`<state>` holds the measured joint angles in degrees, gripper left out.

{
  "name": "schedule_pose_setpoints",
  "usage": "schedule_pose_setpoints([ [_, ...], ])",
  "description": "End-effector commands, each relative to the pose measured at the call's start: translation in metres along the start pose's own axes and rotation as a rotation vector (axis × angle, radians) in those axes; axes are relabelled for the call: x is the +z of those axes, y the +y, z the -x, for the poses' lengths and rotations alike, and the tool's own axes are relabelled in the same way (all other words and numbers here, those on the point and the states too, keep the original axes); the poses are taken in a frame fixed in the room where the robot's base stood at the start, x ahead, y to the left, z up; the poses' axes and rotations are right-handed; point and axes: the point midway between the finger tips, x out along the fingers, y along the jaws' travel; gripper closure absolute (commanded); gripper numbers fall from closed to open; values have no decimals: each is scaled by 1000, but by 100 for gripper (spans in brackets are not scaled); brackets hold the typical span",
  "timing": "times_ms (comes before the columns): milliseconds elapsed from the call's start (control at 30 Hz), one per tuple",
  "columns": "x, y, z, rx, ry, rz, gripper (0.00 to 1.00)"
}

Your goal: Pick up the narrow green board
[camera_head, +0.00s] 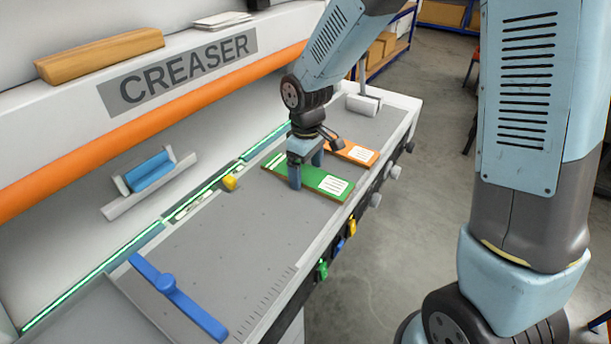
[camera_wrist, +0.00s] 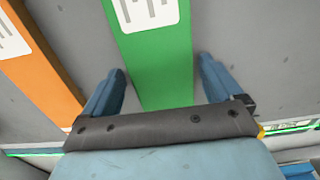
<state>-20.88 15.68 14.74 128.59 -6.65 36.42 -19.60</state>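The narrow green board (camera_head: 322,183) lies flat on the grey bed of the creaser, with white labels on its top. It also shows in the wrist view (camera_wrist: 158,62), running between the two fingers. My gripper (camera_head: 307,172) is over the board, pointing down, with one finger on each side of it. In the wrist view my gripper (camera_wrist: 162,88) is open, with a gap between each finger and the board's edges. From these views I cannot tell how far the fingertips are above the bed.
An orange board (camera_head: 356,152) lies beside the green one, also in the wrist view (camera_wrist: 40,75). The bed between is clear.

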Motion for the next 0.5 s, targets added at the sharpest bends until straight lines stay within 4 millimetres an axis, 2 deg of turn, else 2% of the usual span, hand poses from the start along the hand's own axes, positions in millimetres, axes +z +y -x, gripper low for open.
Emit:
schedule_pose_setpoints([
  [67,0,0,0,0,0,0,15],
  [500,0,0,0,0,0,1,57],
])
